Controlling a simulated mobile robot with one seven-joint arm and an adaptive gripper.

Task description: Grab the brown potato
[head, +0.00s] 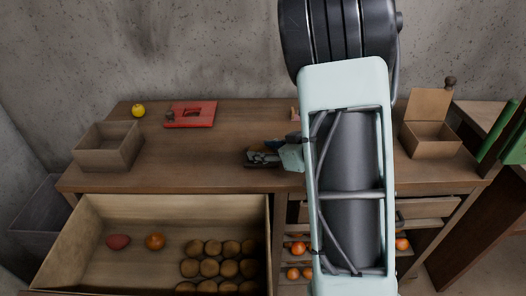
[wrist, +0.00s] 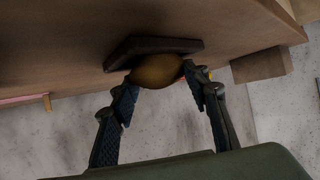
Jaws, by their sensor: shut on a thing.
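The brown potato (wrist: 157,70) is between the two fingertips of my gripper (wrist: 160,82) in the wrist view. My gripper is shut on it. A dark, flat plate-like piece (wrist: 128,49) lies right by the potato, against the wooden table; I cannot tell whether the potato touches it. In the head view my gripper (head: 262,157) is over the front middle of the table (head: 205,178), and the potato cannot be made out there.
An open drawer (head: 105,200) below holds several brown potatoes (head: 210,267), a reddish one (head: 118,242) and an orange fruit (head: 155,241). On the table are a wooden box (head: 108,155), a red tray (head: 200,113), a yellow fruit (head: 138,110) and a lidded box (head: 430,142).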

